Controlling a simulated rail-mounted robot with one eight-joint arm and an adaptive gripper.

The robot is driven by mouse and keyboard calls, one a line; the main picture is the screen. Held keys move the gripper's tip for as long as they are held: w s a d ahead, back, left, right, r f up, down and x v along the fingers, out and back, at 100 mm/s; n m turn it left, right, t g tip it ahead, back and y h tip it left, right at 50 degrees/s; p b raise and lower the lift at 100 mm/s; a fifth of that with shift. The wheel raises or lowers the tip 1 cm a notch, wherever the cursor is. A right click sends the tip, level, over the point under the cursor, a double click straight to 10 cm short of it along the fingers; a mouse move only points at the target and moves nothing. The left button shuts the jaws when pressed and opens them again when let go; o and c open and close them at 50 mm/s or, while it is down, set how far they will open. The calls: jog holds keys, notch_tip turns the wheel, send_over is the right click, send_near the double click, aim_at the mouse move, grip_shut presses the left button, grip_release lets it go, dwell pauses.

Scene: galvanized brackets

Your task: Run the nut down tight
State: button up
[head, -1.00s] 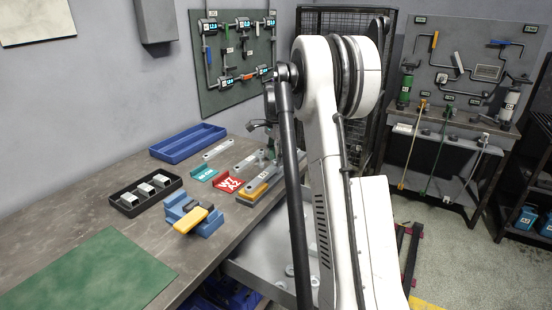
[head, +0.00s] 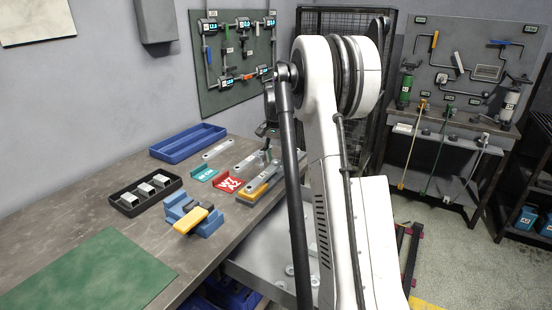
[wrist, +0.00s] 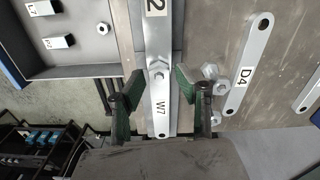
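In the wrist view, a pale metal bracket marked W7 (wrist: 160,112) runs up the middle. A hex nut (wrist: 159,72) sits on it between the fingertips. My gripper (wrist: 159,82) is open, with one green-padded finger on each side of the bracket. A gap shows between each pad and the nut. Several loose hex nuts (wrist: 221,88) lie just right of the right finger. In the head view, my arm hides most of the gripper and the work under it; the nut cannot be made out there.
A second metal bracket marked D4 (wrist: 240,80) lies to the right. The bench (head: 117,222) also holds a blue tray (head: 188,143), a black tray with grey blocks (head: 118,198), a blue fixture with a yellow part (head: 211,226), and teal (head: 203,174) and red (head: 222,184) label holders.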

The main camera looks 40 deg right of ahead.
jog(key=shift+n, duration=2.3)
grip_shut()
